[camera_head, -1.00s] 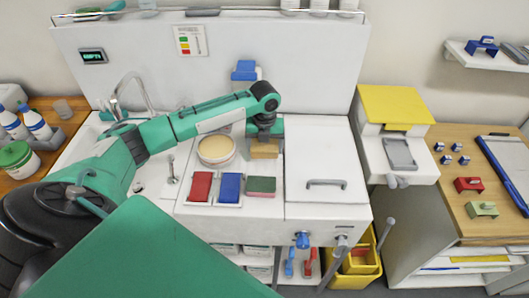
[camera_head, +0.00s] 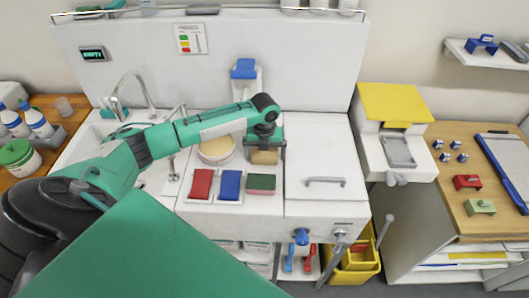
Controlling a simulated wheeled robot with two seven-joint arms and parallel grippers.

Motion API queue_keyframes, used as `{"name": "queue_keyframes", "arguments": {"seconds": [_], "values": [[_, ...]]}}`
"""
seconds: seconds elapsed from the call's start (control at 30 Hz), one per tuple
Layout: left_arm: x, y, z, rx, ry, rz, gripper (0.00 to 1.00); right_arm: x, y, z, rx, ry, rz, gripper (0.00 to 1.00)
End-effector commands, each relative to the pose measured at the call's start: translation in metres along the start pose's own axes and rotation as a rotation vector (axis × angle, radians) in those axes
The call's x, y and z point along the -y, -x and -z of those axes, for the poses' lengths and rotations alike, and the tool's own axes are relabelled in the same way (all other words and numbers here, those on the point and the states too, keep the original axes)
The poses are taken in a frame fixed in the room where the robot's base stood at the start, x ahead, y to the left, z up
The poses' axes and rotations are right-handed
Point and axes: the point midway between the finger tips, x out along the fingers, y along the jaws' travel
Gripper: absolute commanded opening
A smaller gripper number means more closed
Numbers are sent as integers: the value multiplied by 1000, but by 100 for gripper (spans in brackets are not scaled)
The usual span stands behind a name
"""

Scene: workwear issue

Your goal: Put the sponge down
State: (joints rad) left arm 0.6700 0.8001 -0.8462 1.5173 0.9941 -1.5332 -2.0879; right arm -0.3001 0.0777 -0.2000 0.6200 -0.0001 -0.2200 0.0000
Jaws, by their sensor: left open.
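A tan sponge (camera_head: 264,157) is on the white worktop, behind the green and pink scouring block (camera_head: 261,183). My left gripper (camera_head: 265,147) is directly above it, pointing down, and is open. Its fingers stand around the sponge's sides, and its body hides the sponge's upper back edge. I cannot tell whether the fingers touch it. My right gripper is not in view.
A round tan tub (camera_head: 216,150) stands left of the sponge. A red block (camera_head: 201,184) and a blue block (camera_head: 229,185) lie in front. A white lid with a handle (camera_head: 325,182) is to the right. A tap (camera_head: 132,92) stands at the sink.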

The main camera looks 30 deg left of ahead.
Motion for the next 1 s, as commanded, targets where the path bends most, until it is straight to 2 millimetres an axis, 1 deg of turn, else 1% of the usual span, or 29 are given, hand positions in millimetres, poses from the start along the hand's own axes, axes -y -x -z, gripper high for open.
{"name": "queue_keyframes", "arguments": {"seconds": [0.17, 0.27, 0.5, 0.6, 0.7, 0.83, 1.0], "values": [[0, 12, -1, 3, -1, 2, 100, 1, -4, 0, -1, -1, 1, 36], [0, 30, -1, 5, -1, 3, 100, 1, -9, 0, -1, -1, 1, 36], [0, 82, -1, 4, 0, 2, 100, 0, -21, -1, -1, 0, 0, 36], [1, 100, -1, 4, 0, 3, 100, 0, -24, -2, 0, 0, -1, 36], [1, 113, -1, 2, 0, 2, 100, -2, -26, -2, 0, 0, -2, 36], [0, 121, 0, 0, 0, 0, 100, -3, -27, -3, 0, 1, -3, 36], [0, 124, 0, -1, 0, 0, 100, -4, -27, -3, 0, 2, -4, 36]]}}
